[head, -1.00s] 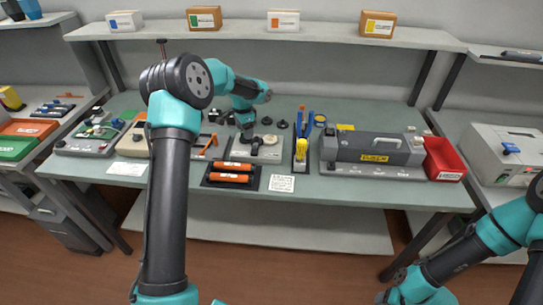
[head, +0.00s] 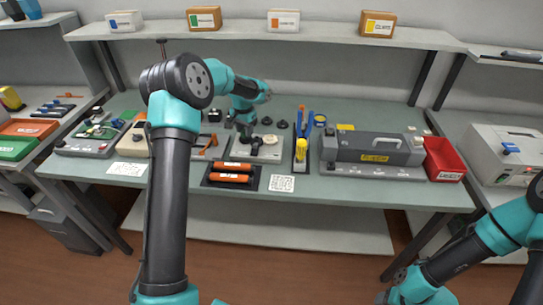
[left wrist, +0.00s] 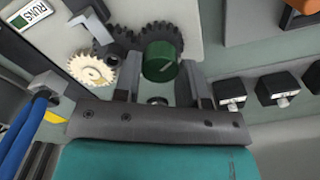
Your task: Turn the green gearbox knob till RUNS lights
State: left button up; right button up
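The green knob (left wrist: 161,62) shows in the left wrist view, a short cylinder with a pale line on its top. My left gripper (left wrist: 161,80) has one finger on each side of it; I cannot tell whether they press on it. Dark gears (left wrist: 117,40) and a cream gear (left wrist: 92,70) lie beside the knob on the light gearbox plate (left wrist: 70,40). A RUNS plate (left wrist: 28,14) is at the upper left and looks unlit. In the head view my left gripper (head: 244,131) is over the gearbox (head: 268,150) and hides the knob. My right gripper is out of view.
Right of the gearbox stand a holder with blue-handled tools (head: 301,150), a grey cartridge machine (head: 375,148) and a red bin (head: 443,158). In front lie a black tray with orange cartridges (head: 208,182) and a printed card (head: 281,184). Black blocks (left wrist: 231,90) sit beside the gearbox.

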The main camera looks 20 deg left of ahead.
pick_arm(q)
jog(key=shift+c, duration=1.2)
jog(key=m, duration=0.5)
jog(key=shift+m, duration=1)
jog(key=shift+m, duration=1.2)
jog(key=m, duration=0.3)
jog(key=shift+m, duration=0.7)
